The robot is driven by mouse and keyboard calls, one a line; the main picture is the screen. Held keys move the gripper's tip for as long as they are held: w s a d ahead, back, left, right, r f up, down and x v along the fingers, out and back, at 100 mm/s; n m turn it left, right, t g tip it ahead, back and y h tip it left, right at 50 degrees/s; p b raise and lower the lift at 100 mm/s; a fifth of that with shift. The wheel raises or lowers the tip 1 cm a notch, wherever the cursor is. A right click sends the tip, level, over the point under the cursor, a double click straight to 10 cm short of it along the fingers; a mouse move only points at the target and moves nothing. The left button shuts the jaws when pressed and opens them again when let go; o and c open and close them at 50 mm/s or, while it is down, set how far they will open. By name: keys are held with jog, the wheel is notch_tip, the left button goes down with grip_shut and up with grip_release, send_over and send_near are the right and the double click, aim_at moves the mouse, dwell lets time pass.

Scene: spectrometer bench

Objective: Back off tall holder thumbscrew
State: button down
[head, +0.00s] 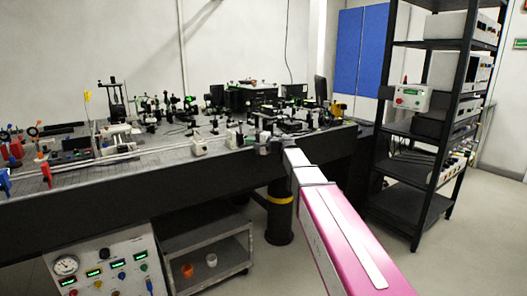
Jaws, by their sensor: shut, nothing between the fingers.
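Several small optics holders stand on the optical bench (60,190). The tallest is a dark stand (115,97) at the left part of the bench; I cannot tell whether it is the tall holder of the task. No thumbscrew can be made out at this size. My gripper (262,143) is at the end of my pink and white arm, by the front edge of the bench, right of the middle. It is shut and empty. It is small and dark against the bench, and the arm hides part of the bench edge behind it.
White blocks (200,145) stand near the bench's front edge, left of my gripper. Dark optics crowd the bench behind. A control panel (103,262) and a cart (206,252) stand below. A black shelf rack (408,196) is at right, with free floor before it.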

jog(key=shift+v, duration=2.05)
jog(key=shift+s+r, duration=0.1)
